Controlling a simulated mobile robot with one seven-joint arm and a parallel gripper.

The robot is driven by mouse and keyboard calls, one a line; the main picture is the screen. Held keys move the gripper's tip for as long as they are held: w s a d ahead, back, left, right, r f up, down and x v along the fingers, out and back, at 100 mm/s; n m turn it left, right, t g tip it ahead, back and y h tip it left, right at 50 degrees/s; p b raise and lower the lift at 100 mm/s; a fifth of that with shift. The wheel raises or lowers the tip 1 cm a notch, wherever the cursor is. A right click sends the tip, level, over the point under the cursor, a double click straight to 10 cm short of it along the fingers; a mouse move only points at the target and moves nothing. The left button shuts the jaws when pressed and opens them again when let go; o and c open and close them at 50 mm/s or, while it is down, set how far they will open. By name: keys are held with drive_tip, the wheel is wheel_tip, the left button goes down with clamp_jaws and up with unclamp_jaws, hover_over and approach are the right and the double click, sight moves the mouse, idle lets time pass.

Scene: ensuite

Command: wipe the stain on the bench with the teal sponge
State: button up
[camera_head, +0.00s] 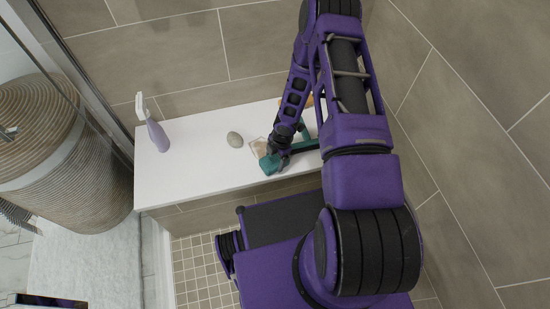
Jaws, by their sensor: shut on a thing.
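The white bench (190,174) runs along the tiled wall. The teal sponge (268,164) is at the bench's front part, right of its middle. My gripper (277,157) points down and is shut on the sponge. The sponge looks to be at the bench surface, but I cannot tell for certain that it touches. A faint pale brownish patch, likely the stain (257,146), shows just behind and left of the sponge. My gripper and arm hide part of this area.
A grey stone-like object (234,139) lies left of the patch. A lilac spray bottle (157,133) stands at the bench's left end. Another teal item (307,138) and something orange show partly behind my arm. A woven basket (70,160) is beyond the glass at left. The bench's front-left is clear.

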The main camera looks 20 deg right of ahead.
drive_tip(key=shift+f+b, duration=0.35)
drive_tip(key=shift+f, duration=0.1)
drive_tip(key=shift+r, duration=0.1)
